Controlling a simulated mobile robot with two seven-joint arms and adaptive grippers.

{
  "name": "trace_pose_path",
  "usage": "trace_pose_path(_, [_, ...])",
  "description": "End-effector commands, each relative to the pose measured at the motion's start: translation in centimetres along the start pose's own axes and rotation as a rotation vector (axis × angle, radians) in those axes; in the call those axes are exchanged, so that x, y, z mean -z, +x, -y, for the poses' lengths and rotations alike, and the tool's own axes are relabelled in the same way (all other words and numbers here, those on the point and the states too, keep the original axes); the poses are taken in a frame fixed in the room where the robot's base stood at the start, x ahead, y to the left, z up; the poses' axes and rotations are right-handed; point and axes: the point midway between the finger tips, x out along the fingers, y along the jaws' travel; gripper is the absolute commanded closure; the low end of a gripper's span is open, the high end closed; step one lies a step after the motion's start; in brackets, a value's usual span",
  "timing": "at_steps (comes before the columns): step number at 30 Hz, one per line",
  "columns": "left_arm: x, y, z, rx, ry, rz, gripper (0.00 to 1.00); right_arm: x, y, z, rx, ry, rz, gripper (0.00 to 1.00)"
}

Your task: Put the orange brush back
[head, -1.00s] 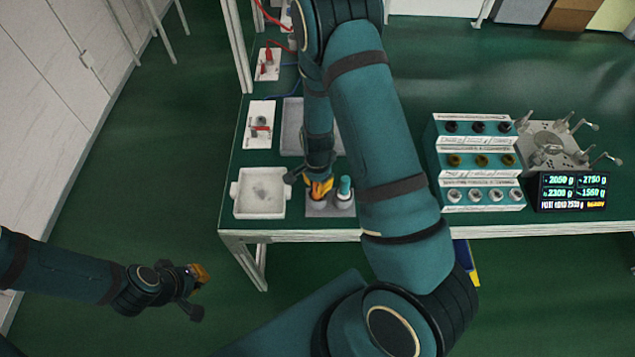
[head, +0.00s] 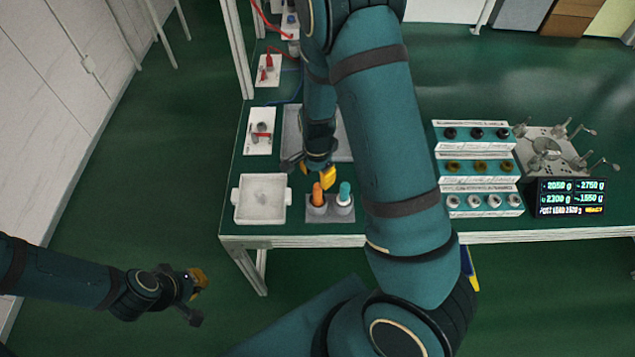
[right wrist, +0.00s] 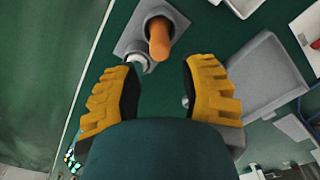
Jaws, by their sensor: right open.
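The orange brush (head: 318,194) stands upright in the left cup of a grey two-cup holder (head: 331,216) near the table's front edge. A teal brush (head: 345,190) stands in the right cup. My right gripper (head: 310,170) is open and empty, just behind and above the orange brush, apart from it. In the right wrist view the orange brush (right wrist: 159,38) shows beyond the spread yellow fingertips (right wrist: 162,85), with nothing between them. My left gripper (head: 200,297) is open and empty over the floor, in front and left of the table.
A white tray (head: 262,218) stands left of the holder. A grey tray (head: 290,130) lies behind, partly hidden by my right arm. Tiered racks (head: 480,170), a metal plate with levers (head: 545,150) and a display (head: 571,197) stand to the right.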

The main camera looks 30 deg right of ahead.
Motion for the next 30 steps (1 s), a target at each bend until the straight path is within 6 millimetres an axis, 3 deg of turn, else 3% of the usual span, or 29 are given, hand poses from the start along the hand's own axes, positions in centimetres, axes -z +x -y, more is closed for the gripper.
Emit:
trace_pose_path(3, [0.1,-0.5,-0.2,-0.001,0.0,0.0,1.0,0.0,-2.4,0.1,0.003,-0.002,0.0,0.58])
trace_pose_path(9, [0.1,-0.9,-0.3,-0.002,0.0,0.0,1.0,0.0,-4.3,0.0,0.001,-0.001,0.0,0.58])
trace_pose_path(14, [0.1,-0.9,-0.3,-0.002,0.0,0.0,1.0,-1.5,-2.7,-0.7,0.007,-0.117,0.016,0.58])
trace_pose_path(17, [0.1,-0.9,-0.3,-0.002,0.0,0.0,1.0,-4.3,0.2,-1.7,0.038,-0.329,0.046,0.58])
trace_pose_path(21, [0.1,-0.9,-0.3,-0.002,0.0,0.0,1.0,-9.9,3.5,-3.2,0.145,-0.687,0.096,0.58])
trace_pose_path(25, [0.1,-0.9,-0.3,-0.002,0.0,0.0,1.0,-14.6,4.4,-4.2,0.272,-0.949,0.118,0.58])
trace_pose_path(30, [0.1,-0.9,-0.3,-0.002,0.0,0.0,1.0,-17.8,4.2,-4.5,0.386,-1.125,0.113,0.58])
